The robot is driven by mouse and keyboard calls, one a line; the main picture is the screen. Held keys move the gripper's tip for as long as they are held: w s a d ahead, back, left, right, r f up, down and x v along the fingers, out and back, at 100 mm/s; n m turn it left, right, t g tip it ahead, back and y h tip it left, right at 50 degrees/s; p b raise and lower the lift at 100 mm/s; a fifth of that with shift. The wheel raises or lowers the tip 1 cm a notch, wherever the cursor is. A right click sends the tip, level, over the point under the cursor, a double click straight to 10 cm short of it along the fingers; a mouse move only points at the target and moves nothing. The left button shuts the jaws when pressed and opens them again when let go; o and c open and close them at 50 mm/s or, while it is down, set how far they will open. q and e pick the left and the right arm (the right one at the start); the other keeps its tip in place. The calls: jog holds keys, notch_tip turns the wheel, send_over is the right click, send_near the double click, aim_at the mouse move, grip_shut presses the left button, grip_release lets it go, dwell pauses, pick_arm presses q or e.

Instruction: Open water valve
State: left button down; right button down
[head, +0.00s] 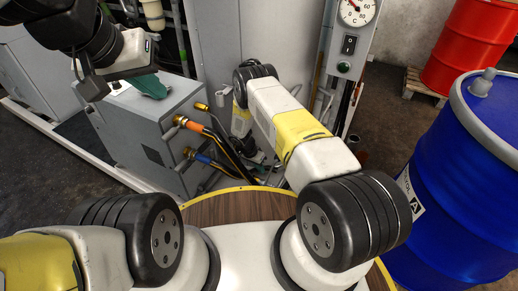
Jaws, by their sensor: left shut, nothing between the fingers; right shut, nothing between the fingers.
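A grey cabinet (150,135) stands left of centre. On its right side are pipe fittings: an orange-collared one (180,121) and a blue-collared one (190,154), both with dark hoses. A small brass-coloured fitting (201,106) sits above them; I cannot tell which part is the water valve. My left gripper (90,86) is at the upper left, shut and empty, above the cabinet's left part and apart from the fittings. My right gripper (262,158) is low behind my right arm, right of the hoses, mostly hidden; it looks shut and empty.
A green cloth (150,86) lies on the cabinet top. A panel with a dial gauge (356,10) and a switch (348,45) stands at the upper right. A blue drum (460,190) is close on the right, and a red drum (468,45) stands on a pallet behind.

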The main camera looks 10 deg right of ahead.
jog(key=x, duration=0.3)
jog(key=s+x, duration=0.1)
jog(key=x, duration=0.5)
jog(key=shift+s+d+f, duration=0.2)
jog(key=shift+d+f, duration=0.1)
jog(key=shift+f, duration=0.05)
jog(key=shift+s+d+f, duration=0.3)
jog(key=shift+s+f, duration=0.05)
jog(key=shift+f, duration=0.2)
jog(key=shift+s+d, duration=0.15)
jog(key=shift+d, duration=0.05)
jog(key=shift+d+f+t+y, duration=0.1)
jog(key=shift+f+t+y, duration=0.05)
jog(key=shift+t+y, duration=0.2)
jog(key=shift+s+d+f, duration=0.15)
jog(key=shift+s+d, duration=0.05)
jog(key=shift+s+d+f, duration=0.55)
jog(key=shift+d+f, duration=0.15)
jog(key=shift+d, duration=0.1)
jog(key=shift+s+d+f, duration=0.25)
jog(key=shift+d+f, duration=0.1)
jog(key=shift+f, duration=0.15)
jog(key=shift+s+d+f, duration=0.2)
jog(key=shift+d+f, duration=0.15)
jog(key=shift+f, duration=0.2)
